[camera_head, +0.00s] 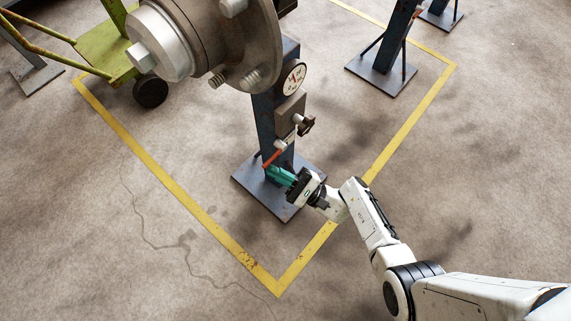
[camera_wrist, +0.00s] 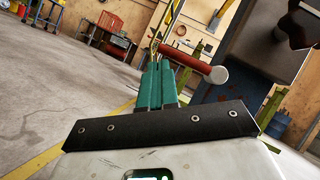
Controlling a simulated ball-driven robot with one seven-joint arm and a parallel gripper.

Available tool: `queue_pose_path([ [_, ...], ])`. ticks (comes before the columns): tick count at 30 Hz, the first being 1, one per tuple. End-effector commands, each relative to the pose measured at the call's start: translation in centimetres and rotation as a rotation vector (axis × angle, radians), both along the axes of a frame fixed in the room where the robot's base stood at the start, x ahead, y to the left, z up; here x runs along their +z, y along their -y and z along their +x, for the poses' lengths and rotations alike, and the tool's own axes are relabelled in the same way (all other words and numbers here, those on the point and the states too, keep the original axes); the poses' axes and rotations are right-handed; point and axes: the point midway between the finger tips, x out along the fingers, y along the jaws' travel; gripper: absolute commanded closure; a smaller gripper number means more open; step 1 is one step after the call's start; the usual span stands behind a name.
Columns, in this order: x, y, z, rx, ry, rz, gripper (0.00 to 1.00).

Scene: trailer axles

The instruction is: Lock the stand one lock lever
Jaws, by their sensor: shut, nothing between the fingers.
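The stand (camera_head: 266,115) is a dark blue post on a square base plate, with a round dial on its upper part. Its lock lever (camera_head: 274,155) is a short red bar on the post, slanting down to the left in the head view. In the wrist view the red lever (camera_wrist: 190,59) lies across, just beyond my fingertips, with a pale round end at right. My gripper (camera_head: 272,172) has green fingers, shut and empty, just below the lever. The shut fingers also show in the wrist view (camera_wrist: 158,72). I cannot tell whether they touch the lever.
A large hub (camera_head: 205,40) with bolts hangs over the stand's top. A dark knob (camera_head: 306,125) juts from the post above the lever. A green cart (camera_head: 105,50) stands at upper left, another stand (camera_head: 382,70) at upper right.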

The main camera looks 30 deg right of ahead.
Motion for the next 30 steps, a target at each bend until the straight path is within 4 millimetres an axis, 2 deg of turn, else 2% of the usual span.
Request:
queue_pose_path([
  [1, -1.0, 0.1, 0.1, 0.0, 0.0, 0.0, 1.0],
  [8, -4.0, 0.5, 0.4, 0.001, 0.0, 0.001, 1.0],
  [15, -6.3, 1.9, -3.7, -0.001, -0.004, 0.002, 1.0],
  [21, -8.1, 2.8, -6.3, -0.001, -0.001, 0.001, 1.0],
  [30, -8.9, 3.1, -7.5, 0.002, 0.0, 0.0, 1.0],
])
